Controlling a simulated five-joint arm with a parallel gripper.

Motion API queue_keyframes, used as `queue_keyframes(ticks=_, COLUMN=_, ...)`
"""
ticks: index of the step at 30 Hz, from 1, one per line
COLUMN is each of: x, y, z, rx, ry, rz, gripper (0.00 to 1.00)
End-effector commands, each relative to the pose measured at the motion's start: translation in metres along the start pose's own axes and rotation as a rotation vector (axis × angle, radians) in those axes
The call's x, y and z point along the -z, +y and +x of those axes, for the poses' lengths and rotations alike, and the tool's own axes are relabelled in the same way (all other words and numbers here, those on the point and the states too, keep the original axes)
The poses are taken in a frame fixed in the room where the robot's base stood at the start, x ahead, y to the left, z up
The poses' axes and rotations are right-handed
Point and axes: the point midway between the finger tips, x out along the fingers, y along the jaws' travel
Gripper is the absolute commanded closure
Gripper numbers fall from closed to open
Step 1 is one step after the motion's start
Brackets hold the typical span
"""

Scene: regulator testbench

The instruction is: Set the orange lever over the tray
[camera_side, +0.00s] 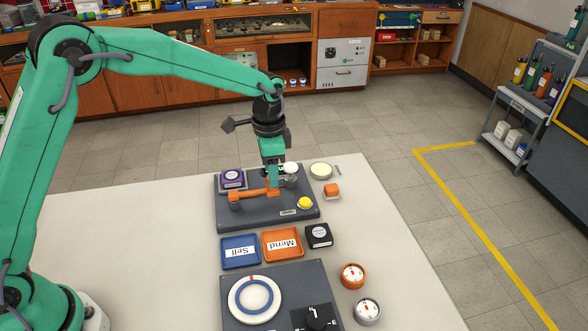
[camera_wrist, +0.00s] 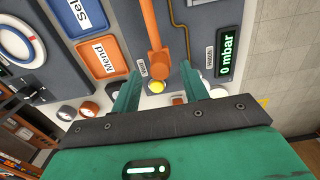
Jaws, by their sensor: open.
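My gripper (camera_side: 279,177) points down at that grip end. In the wrist view my gripper (camera_wrist: 160,70) is open, and the lever's thick end (camera_wrist: 160,64) shows between the two green fingers, with no clear contact. The orange tray marked Mend (camera_side: 282,244) and the blue tray marked Sell (camera_side: 240,251) lie in front of the board; both look empty. They also show upper left in the wrist view.
A yellow knob (camera_side: 305,203) sits right of the lever. A display (camera_wrist: 228,52) reads 0 mbar. The table's left part is clear.

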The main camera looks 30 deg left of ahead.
Motion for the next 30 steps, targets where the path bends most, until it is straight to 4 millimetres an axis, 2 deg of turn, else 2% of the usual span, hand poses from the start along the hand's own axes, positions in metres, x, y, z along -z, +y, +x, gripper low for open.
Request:
queue_keyframes(ticks=7, x=0.0, y=0.0, z=0.023, rx=0.0, ry=-0.001, rz=0.0, gripper=0.56)
queue_keyframes(ticks=18, x=0.0, y=0.0, z=0.027, rx=0.0, ry=0.0, rz=0.0, gripper=0.56)
queue_keyframes(ticks=20, x=0.0, y=0.0, z=0.027, rx=0.0, ry=0.0, rz=0.0, gripper=0.65)
queue_keyframes(ticks=25, x=0.0, y=0.0, z=0.027, rx=0.0, ry=0.0, rz=0.0, gripper=0.99)
queue_keyframes(ticks=30, x=0.0, y=0.0, z=0.027, rx=0.0, ry=0.0, rz=-0.001, gripper=1.0)
